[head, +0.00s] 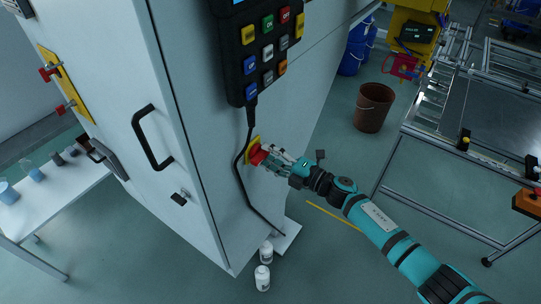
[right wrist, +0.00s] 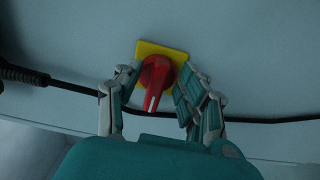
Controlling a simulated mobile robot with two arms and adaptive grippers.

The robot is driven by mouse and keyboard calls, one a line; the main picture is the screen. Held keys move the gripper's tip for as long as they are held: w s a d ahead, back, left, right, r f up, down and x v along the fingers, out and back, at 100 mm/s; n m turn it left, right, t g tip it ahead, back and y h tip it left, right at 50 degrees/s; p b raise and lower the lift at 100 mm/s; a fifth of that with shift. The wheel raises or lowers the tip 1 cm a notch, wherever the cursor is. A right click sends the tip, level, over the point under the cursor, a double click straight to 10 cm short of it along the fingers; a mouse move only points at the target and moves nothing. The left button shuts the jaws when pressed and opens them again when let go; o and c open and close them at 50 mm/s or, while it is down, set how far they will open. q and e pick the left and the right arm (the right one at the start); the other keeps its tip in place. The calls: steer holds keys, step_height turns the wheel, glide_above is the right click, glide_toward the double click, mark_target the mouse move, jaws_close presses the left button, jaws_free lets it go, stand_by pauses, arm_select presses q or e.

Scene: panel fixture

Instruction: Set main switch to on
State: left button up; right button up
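The main switch is a red rotary knob (head: 257,156) on a yellow square plate (head: 252,144), low on the side face of the grey cabinet below the keypad. In the right wrist view the red knob (right wrist: 156,77) sits on its yellow plate (right wrist: 149,47), its handle with a pale stripe pointing down in the picture, tilted slightly left. My right gripper (head: 268,158) is at the knob. In the wrist view its fingers (right wrist: 157,86) stand apart on either side of the knob, with gaps beside the handle. Contact is not clear. My left gripper is not in view.
A keypad (head: 240,66) hangs above the switch, and its black cable (head: 240,165) runs down just left of the plate. A door handle (head: 150,138) sticks out on the cabinet's other face. A brown bin (head: 373,107) and a metal-framed table (head: 446,150) stand right.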

steer(key=v, duration=1.2)
stand_by(0.4)
steer(key=d+f+m+t+h, duration=0.1)
steer(key=d+f+m+h, duration=0.2)
steer(key=f+m, duration=0.3)
steer(key=d+f+m+t+h, duration=0.2)
steer(key=d+f+m+h, duration=0.1)
steer(key=f, duration=0.5)
steer(key=s+d+f+m+g+h, duration=0.1)
steer(key=s+d+f+m+h, duration=0.25)
steer(key=f, duration=0.45)
steer(key=s+d+f+m+g+h, duration=0.25)
steer(key=s+f+m, duration=0.2)
steer(key=f, duration=0.35)
steer(key=s+d+f+m+g+h, duration=0.2)
steer(key=s+f+m+g, duration=0.15)
steer(key=s+f, duration=1)
steer(key=s+a+f+m+g, duration=0.1)
steer(key=s+f+m+g, duration=0.1)
steer(key=s, duration=1)
steer(key=s+f+m+g, duration=0.3)
steer(key=s+f, duration=0.1)
steer(key=s, duration=0.9)
steer(key=shift+a+m+g+h, duration=0.3)
steer(key=shift+a+m, duration=0.05)
